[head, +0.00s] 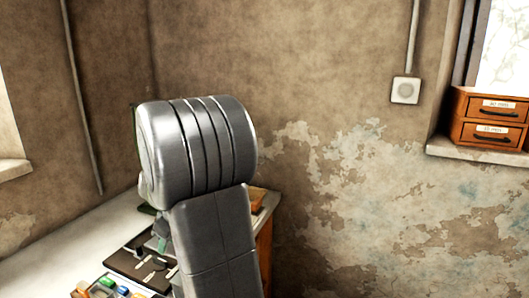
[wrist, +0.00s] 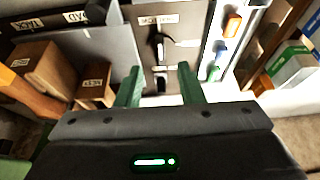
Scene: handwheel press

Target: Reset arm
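My gripper (wrist: 160,88) shows in the wrist view as two green fingers held apart, with nothing between them. Beyond the fingers lies a dark labelled tool tray (wrist: 158,45) holding metal pieces; I cannot tell the height of the fingers above it. In the head view my own grey arm fills the middle and hides most of the gripper and part of the bench. No handwheel press can be made out in either view.
A pale workbench (head: 72,240) carries the dark tray (head: 125,262) and a box of coloured items (head: 98,287). An orange drawer unit (head: 490,120) stands on the windowsill.

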